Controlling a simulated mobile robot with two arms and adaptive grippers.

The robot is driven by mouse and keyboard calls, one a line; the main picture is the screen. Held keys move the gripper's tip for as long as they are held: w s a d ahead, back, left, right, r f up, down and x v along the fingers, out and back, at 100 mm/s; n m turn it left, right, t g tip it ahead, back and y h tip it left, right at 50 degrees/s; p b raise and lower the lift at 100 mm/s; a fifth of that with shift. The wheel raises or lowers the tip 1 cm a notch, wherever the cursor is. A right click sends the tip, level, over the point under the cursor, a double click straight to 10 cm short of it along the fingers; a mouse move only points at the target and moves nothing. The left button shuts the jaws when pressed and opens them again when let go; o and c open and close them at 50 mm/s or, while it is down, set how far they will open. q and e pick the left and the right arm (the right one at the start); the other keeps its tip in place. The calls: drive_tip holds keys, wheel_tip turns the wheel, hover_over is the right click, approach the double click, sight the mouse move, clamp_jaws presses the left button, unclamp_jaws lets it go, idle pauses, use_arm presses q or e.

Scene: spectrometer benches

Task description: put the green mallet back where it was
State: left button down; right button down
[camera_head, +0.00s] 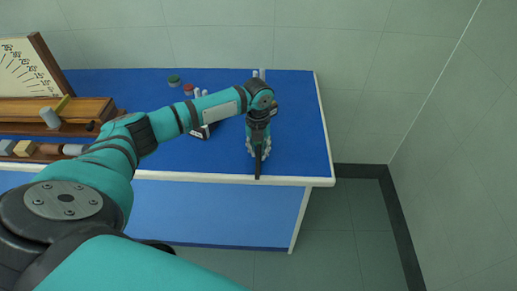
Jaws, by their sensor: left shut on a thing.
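My left arm reaches in from the left over the blue bench (222,161). My left gripper (258,150) points down at the bench's right part, near its front edge. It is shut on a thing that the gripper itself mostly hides. A dark slim bar shows at the gripper and reaches toward the front edge; I cannot tell whether it is a handle or part of the gripper. I cannot make out a green mallet for certain. My right gripper is not in view.
A wooden rack (90,109) stands at the left with a grey cylinder (50,118) and several small blocks in front. A green-topped jar (174,81) and a red-topped jar (189,89) stand at the back. The bench is clear right of my gripper.

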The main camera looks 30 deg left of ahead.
sight(258, 151)
use_arm(q)
drive_tip(key=c, duration=1.3)
unclamp_jaws()
drive_tip(key=shift+f, duration=0.15)
wheel_tip(258, 151, up, 12)
drive_tip(key=shift+a+r+b, duration=0.1)
drive_tip(key=shift+r+b, duration=0.1)
drive_tip(key=shift+b, duration=0.8)
